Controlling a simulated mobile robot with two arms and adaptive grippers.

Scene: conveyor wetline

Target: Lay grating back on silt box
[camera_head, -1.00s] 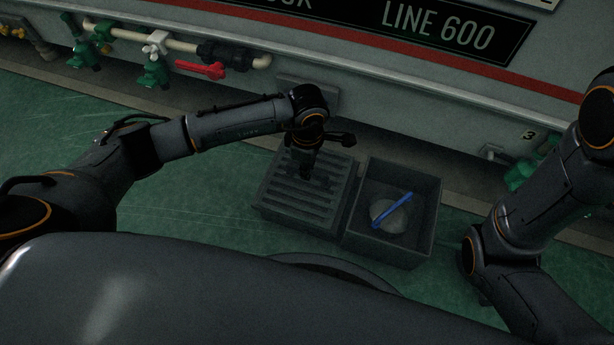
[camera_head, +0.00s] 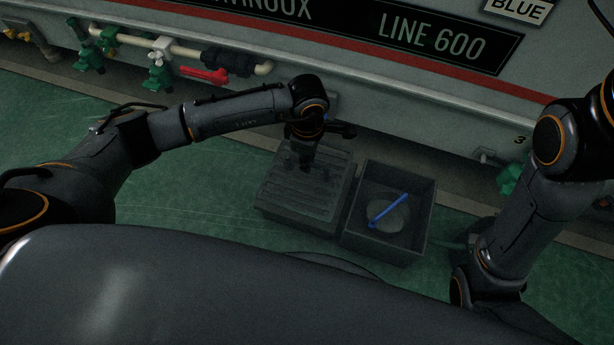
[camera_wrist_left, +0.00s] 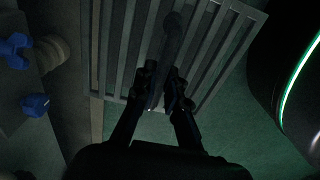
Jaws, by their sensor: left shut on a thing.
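The grating (camera_head: 300,199), a dark slatted panel, lies level over the left grey box, which looks like the silt box (camera_head: 298,225). I cannot tell whether it rests on the rim or hangs just above it. My left gripper (camera_head: 306,168) points down at the grating's far half and is shut on it. In the left wrist view, the fingers (camera_wrist_left: 164,101) close around a dark part of the grating (camera_wrist_left: 116,98), whose slats fill the upper middle. The box's inside is hidden. My right arm shows at the right, but its gripper is out of view.
An open grey bin (camera_head: 385,248) stands close to the right of the silt box, with a blue stick (camera_head: 388,211) and a pale round thing in it. The machine wall (camera_head: 400,110) rises behind. A pipe with a red-handled valve (camera_head: 204,75) is at upper left. Green floor lies left.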

